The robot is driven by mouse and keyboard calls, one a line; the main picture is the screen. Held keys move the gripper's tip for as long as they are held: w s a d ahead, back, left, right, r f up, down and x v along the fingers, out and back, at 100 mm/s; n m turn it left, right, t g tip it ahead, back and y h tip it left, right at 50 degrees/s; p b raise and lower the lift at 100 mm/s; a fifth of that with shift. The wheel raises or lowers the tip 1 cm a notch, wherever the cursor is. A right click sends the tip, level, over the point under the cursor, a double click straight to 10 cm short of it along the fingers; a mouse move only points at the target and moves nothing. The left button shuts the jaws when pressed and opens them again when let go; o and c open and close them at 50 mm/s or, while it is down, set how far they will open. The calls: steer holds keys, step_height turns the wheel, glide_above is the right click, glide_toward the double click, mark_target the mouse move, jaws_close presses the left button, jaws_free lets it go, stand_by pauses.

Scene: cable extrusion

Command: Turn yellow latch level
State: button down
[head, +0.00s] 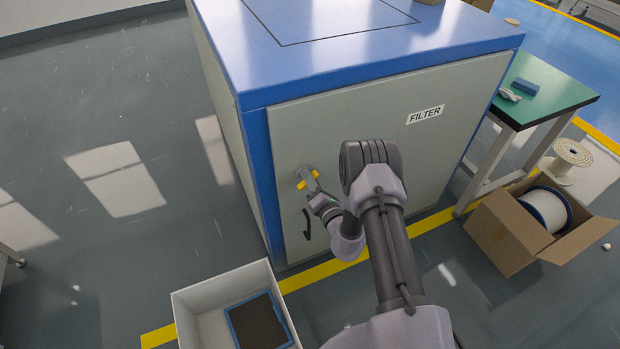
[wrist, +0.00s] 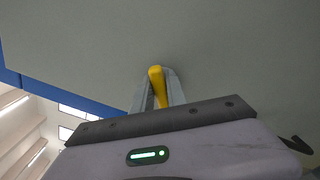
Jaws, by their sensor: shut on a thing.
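The yellow latch (head: 301,184) sits on the left part of the grey FILTER door in the head view. My gripper (head: 308,179) is at the latch with its jaws shut on it; yellow shows on both sides of the grey fingers. There the latch looks slanted, its right end higher in the picture. In the wrist view the yellow latch (wrist: 156,82) stands between the fingertips (wrist: 158,88), against the door. The fingers and my wrist housing hide part of it, so I cannot tell its exact angle to the door.
A black handle (head: 307,225) is on the door just below the latch. An open white bin (head: 190,303) with a dark filter panel (head: 259,322) stands on the floor in front. A cardboard box (head: 505,235) with a white spool and a green table (head: 550,95) are right.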

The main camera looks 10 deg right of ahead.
steer(key=m, duration=0.3)
steer(key=shift+d+f+m, duration=0.1)
steer(key=shift+f+m, duration=0.1)
steer(key=shift+m, duration=0.1)
steer(key=shift+f+m, duration=0.15)
steer(key=shift+m, duration=1.75)
steer(key=c, duration=1.4)
jaws_free()
steer(key=shift+o, duration=0.2)
